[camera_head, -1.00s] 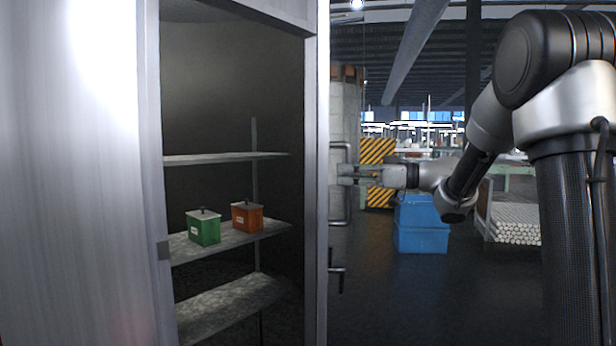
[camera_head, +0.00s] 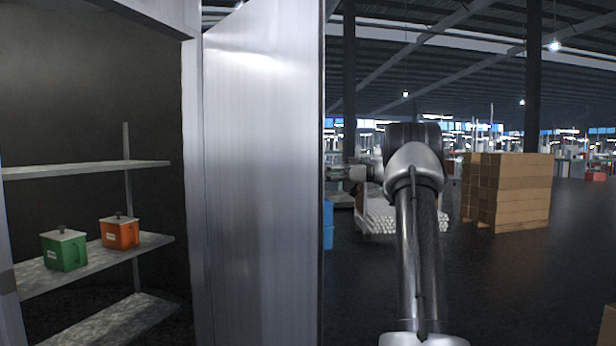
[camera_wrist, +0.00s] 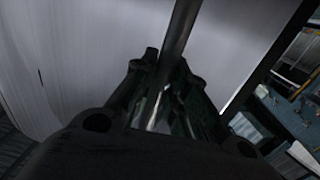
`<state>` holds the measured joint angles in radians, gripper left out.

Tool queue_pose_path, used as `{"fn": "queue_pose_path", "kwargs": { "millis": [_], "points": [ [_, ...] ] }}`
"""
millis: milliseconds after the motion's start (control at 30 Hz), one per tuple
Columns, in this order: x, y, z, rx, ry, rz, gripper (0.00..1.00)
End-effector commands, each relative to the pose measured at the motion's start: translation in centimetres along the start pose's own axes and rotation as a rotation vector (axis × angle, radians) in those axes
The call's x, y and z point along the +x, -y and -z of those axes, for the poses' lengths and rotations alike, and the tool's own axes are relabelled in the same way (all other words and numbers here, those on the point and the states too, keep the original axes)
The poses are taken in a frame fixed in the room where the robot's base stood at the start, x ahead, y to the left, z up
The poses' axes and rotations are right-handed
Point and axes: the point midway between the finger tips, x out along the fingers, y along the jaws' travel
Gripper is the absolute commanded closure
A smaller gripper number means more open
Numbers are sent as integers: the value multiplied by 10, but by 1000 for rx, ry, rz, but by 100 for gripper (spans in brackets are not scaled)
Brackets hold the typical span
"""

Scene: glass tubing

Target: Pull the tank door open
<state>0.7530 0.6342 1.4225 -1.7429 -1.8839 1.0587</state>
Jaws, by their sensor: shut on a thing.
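The tank door (camera_head: 262,180), a tall pale metal panel, stands swung open beside the dark interior of the tank. In the wrist view, the door (camera_wrist: 90,50) fills the background, and a dark bar handle (camera_wrist: 182,28) stands out from it. My gripper (camera_wrist: 165,100) is shut on this handle, with a finger on each side of the bar. In the head view, the handle and my fingertips are hidden behind the door's outer edge.
Inside the tank are shelves (camera_head: 100,168) with a green box (camera_head: 64,252) and an orange box (camera_head: 120,234). A stack of brown cartons (camera_head: 507,190) stands to the right. A bundle of white tubes (camera_head: 385,222) lies behind my arm. Dark floor (camera_head: 540,280) is clear at right.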

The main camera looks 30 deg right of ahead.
Motion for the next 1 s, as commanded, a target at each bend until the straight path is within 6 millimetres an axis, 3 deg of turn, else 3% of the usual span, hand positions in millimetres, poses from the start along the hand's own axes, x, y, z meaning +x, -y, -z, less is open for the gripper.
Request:
{"fn": "queue_pose_path", "kwargs": {
  "millis": [467,500,600,1000],
  "points": [
    [-7,-4,1,0,-2,0,100],
    [-7,-4,1,0,-2,0,82],
    [-6,-4,1,0,-1,-1,63],
    [-13,-5,0,-1,-1,-2,63]
  ]
}}
